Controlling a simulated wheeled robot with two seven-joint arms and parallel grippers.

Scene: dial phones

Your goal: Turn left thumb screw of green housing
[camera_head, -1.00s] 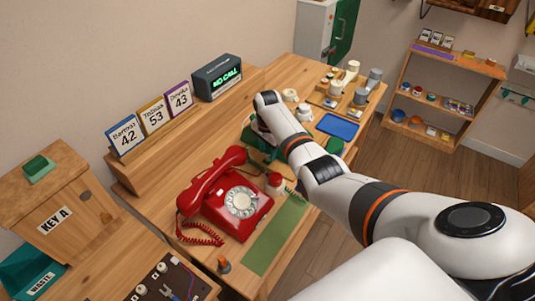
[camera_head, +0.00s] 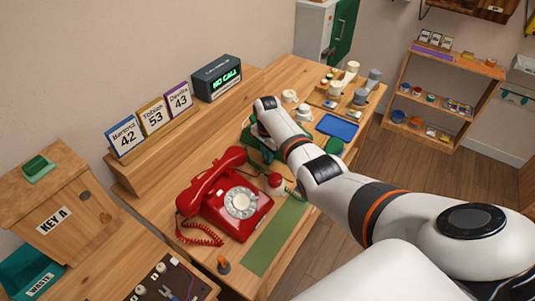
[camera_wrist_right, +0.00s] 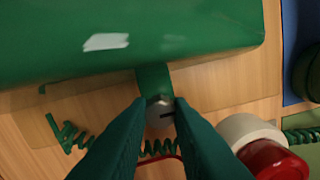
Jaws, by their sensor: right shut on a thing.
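The green housing (camera_wrist_right: 130,45) fills the top of the right wrist view, with a pale worn patch on it. A narrow green tab (camera_wrist_right: 153,78) extends from its lower edge. At the tab's end is a round silver thumb screw (camera_wrist_right: 159,116) with a dark slot. My right gripper (camera_wrist_right: 160,104) has its dark teal fingertips shut on either side of this screw. In the head view my right arm hides most of the housing (camera_head: 262,155) and the fingers. My left gripper is not in view.
A red dial phone (camera_head: 225,200) stands left of my arm. In the wrist view a white and red round part (camera_wrist_right: 262,145) sits close right of the fingers. A green coiled cord (camera_wrist_right: 70,133) lies nearby. A blue tray (camera_head: 338,127) is beyond the arm.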

